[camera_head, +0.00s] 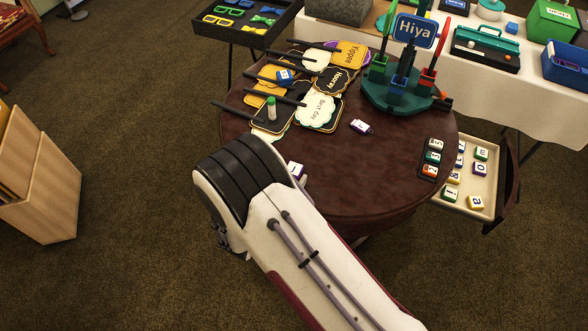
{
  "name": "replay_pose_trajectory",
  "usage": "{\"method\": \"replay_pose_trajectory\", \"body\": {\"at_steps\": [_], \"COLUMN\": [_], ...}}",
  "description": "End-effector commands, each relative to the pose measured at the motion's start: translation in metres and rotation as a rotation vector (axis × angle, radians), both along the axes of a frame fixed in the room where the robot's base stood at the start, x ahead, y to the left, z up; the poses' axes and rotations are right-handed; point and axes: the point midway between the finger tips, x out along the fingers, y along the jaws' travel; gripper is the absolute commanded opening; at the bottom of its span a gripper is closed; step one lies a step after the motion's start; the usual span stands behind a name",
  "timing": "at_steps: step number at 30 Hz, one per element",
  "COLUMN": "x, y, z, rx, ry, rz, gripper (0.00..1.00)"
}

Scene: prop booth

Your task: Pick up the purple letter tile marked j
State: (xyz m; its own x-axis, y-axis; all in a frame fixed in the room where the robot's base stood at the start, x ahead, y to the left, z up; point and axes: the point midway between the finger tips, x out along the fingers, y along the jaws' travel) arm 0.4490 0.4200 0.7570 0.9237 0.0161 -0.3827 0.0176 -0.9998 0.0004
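A white-topped tile with purple sides (297,169) lies on the dark red round table (400,187), right beside my arm, which partly covers it. Its dark mark is too small to read for certain. A second white and purple tile (361,126) lies farther back near the middle of the table; its mark is also unclear. I cannot tell which of the two is marked j. My gripper is not visible; my own arm link fills the front middle of the view and hides part of the table's near left edge.
Party signs on black sticks (317,110) cover the table's back left, with a blue tile (285,76) and a green-and-white tube (271,108) among them. A teal stand with a "Hiya" sign (415,30) stands at the back. A black rack of tiles (432,158) sits at the right edge, beside an open drawer (487,188) of letter tiles.

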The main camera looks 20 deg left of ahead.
Motion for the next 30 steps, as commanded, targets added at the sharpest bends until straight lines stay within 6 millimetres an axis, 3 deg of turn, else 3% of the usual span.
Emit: {"method": "replay_pose_trajectory", "body": {"at_steps": [16,30], "x": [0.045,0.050], "y": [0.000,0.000], "z": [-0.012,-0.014], "rx": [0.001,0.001], "ry": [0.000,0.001], "rz": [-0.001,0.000], "gripper": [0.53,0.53]}}
